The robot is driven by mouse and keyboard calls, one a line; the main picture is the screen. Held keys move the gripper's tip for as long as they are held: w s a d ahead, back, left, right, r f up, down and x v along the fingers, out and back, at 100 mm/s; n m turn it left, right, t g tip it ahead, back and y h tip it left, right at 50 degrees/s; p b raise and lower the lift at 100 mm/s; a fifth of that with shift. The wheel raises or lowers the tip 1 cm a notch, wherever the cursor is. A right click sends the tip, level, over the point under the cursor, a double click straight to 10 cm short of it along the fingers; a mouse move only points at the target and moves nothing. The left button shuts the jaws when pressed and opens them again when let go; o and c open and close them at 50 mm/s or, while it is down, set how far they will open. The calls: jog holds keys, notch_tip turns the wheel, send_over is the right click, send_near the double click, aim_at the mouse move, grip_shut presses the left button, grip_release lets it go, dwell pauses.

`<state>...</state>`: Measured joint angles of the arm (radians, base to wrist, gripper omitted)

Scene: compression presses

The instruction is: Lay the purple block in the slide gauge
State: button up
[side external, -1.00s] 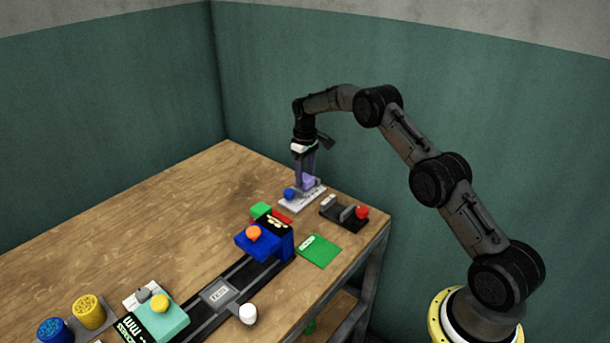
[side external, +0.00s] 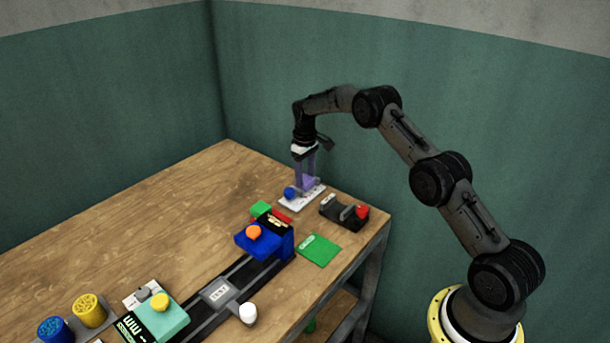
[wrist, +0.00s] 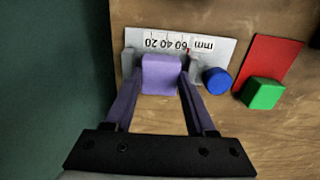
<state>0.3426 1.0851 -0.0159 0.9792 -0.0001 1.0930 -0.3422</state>
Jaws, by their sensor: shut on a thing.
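The purple block (wrist: 161,74) is between the two fingers of my gripper (wrist: 161,82), which is shut on it. The slide gauge (side external: 292,204) is a pale plate with a mm scale, two grey jaws and a blue knob (wrist: 216,80); its plate also shows in the wrist view (wrist: 222,47). The block is at the gauge, between the left grey jaw (wrist: 127,63) and the right grey jaw (wrist: 195,70). My fingers cover part of the jaws. I cannot tell whether the block touches the plate.
A red card (wrist: 270,62) and a green block (wrist: 263,93) lie right of the gauge in the wrist view. A black fixture with a red knob (side external: 361,212) stands close by. The blue press (side external: 280,243) and green pad (side external: 319,250) are nearer. Bare table lies left.

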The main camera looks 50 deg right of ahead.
jog(key=shift+f, duration=0.35)
